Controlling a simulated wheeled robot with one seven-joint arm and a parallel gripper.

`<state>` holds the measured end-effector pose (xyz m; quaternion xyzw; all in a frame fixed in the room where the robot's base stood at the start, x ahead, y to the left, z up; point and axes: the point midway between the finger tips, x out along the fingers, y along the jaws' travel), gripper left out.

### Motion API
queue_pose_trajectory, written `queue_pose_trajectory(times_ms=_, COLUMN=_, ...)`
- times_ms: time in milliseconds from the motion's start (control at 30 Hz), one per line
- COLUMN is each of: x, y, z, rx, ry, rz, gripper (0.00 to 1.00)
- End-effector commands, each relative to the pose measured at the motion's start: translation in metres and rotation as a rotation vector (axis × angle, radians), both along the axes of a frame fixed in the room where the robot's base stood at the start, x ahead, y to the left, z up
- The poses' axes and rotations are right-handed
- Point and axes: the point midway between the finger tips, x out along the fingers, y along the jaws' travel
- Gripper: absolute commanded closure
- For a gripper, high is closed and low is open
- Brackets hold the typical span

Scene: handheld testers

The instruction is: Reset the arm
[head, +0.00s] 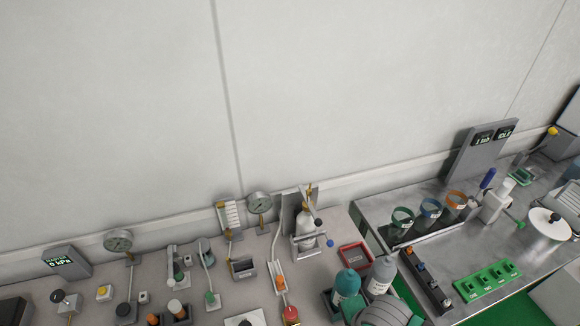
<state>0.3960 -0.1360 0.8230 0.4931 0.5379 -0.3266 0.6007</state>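My gripper is not in view in the head view. A grey rounded, ribbed shape shows at the bottom edge, right of centre; it is cut off by the frame, and I cannot tell whether it is part of my arm. No fingers show, so their opening and anything they may hold are hidden.
A grey bench (90,285) carries gauges (118,241), a kPa display (67,262), a gas bottle stand (306,230), a red tray (355,256) and two bottles (381,275). A metal bench (415,205) at right holds coloured rings (430,208) and a green board (487,281). The wall behind is bare.

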Motion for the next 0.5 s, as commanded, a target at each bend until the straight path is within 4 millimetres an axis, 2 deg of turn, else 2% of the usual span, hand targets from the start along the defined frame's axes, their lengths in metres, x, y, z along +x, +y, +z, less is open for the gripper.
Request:
queue_pose_trajectory(times_ms=100, x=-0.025, y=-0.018, z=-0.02, rx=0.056, ry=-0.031, rz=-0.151, gripper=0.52)
queue_pose_trajectory(times_ms=233, x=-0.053, y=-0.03, z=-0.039, rx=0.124, ry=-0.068, rz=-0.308, gripper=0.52)
queue_pose_trajectory(times_ms=500, x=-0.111, y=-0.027, z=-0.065, rx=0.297, ry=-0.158, rz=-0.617, gripper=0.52)
